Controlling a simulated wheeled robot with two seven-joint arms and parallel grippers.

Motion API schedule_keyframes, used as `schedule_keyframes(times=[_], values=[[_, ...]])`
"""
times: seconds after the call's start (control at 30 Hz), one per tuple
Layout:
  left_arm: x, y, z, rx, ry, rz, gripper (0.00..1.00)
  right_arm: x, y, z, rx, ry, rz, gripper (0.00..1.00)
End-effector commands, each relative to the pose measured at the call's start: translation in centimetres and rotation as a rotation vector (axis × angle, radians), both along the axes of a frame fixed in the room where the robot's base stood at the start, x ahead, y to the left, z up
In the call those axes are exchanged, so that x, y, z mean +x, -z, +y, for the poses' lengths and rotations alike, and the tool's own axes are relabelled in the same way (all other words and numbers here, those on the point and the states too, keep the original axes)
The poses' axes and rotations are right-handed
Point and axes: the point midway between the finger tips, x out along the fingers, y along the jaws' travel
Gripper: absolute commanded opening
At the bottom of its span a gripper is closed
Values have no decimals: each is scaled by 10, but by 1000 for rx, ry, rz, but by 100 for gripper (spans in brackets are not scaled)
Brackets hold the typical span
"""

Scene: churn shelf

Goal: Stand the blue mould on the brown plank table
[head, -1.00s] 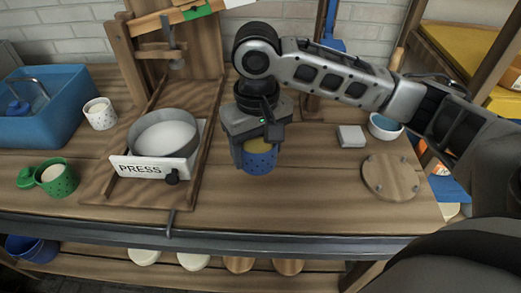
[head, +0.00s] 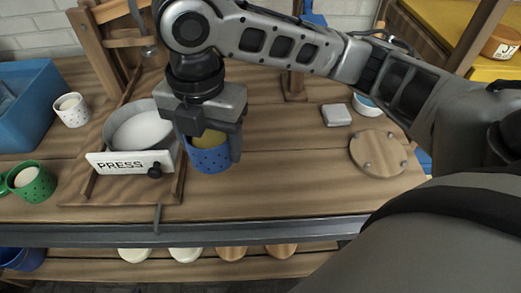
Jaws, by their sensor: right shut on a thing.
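The blue mould (head: 209,160) has pale dots and something yellow inside its top. My right gripper (head: 208,146) points down and is shut on it, with a finger at either side. The mould is upright, just right of the press. I cannot tell whether its base touches the wood or hangs slightly above it. A brown planked worktop (head: 265,190) lies beneath and around it; I cannot tell whether this is the brown plank table. My left gripper is not in view.
The press, with a round metal tray (head: 150,148) and a PRESS sign (head: 105,164), stands close left. A green mould (head: 35,183), white mould (head: 72,110) and blue tub (head: 35,105) are further left. The front middle is clear.

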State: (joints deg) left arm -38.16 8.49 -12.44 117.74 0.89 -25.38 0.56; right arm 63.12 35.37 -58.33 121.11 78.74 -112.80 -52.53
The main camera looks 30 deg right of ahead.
Motion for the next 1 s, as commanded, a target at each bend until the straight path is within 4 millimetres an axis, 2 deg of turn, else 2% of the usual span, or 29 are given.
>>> schedule_keyframes(times=[0.1,0.3,0.43,0.57,0.67,1.0], values=[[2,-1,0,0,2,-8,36,-6,-4,8,-3,-316,-8,43],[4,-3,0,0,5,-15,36,-14,-10,16,-9,-745,-14,43],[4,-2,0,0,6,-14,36,-18,-12,19,-11,-910,-15,43],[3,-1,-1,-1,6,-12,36,-18,-10,15,-12,-975,-13,43],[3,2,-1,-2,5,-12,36,-13,-3,1,-13,-977,-11,43],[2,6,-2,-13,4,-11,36,11,33,-73,-14,-971,-8,43]])
